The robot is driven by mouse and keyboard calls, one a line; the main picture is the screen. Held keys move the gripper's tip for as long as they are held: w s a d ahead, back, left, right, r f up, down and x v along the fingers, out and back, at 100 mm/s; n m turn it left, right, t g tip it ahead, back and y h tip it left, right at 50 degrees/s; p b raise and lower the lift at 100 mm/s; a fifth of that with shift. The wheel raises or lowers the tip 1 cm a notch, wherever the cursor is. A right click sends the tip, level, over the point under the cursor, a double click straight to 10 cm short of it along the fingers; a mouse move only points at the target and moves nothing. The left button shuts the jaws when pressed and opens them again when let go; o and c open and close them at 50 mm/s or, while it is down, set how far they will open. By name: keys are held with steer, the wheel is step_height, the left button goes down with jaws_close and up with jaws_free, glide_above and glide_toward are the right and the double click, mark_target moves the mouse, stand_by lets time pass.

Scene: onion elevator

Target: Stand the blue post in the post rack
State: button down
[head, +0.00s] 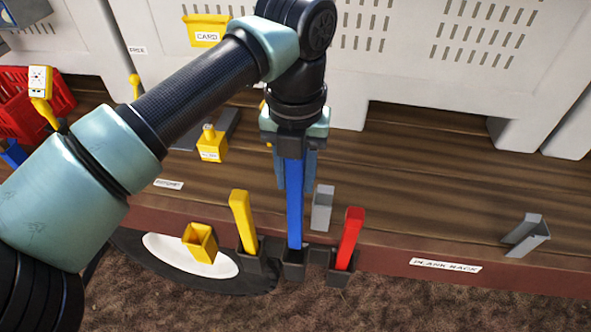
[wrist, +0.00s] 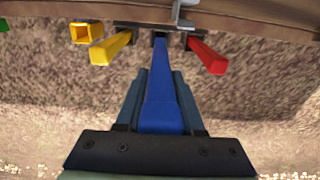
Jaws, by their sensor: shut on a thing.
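The blue post (head: 294,205) stands upright in my gripper (head: 297,172), whose fingers are shut on its upper part. In the wrist view the post (wrist: 166,108) runs away between the two fingers (wrist: 160,74). Its lower end meets the mouth of the middle socket of the dark post rack (head: 293,269). It looks to be in that socket, but how deep I cannot tell. A yellow post (head: 242,219) stands in the left socket and a red post (head: 349,237) in the right one, both leaning outward in the picture.
The rack sits at the front edge of a brown plank deck (head: 440,185). A hollow yellow holder (head: 201,242) is left of it. A grey bracket (head: 322,208) stands close behind the rack; another (head: 527,234) is far right. The deck between them is clear.

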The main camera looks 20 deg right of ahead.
mark_target(296, 225)
steer(key=shift+f+b, duration=0.3)
steer(key=shift+f, duration=0.35)
steer(key=shift+w+f+b, duration=0.1)
steer(key=shift+f+b, duration=0.1)
steer(key=shift+b, duration=2.05)
steer(key=shift+r+b, duration=0.15)
steer(key=shift+b, duration=0.35)
steer(key=shift+f+b, duration=4.55)
steer(key=shift+f, duration=1.7)
steer(key=shift+c, duration=2.2)
jaws_free()
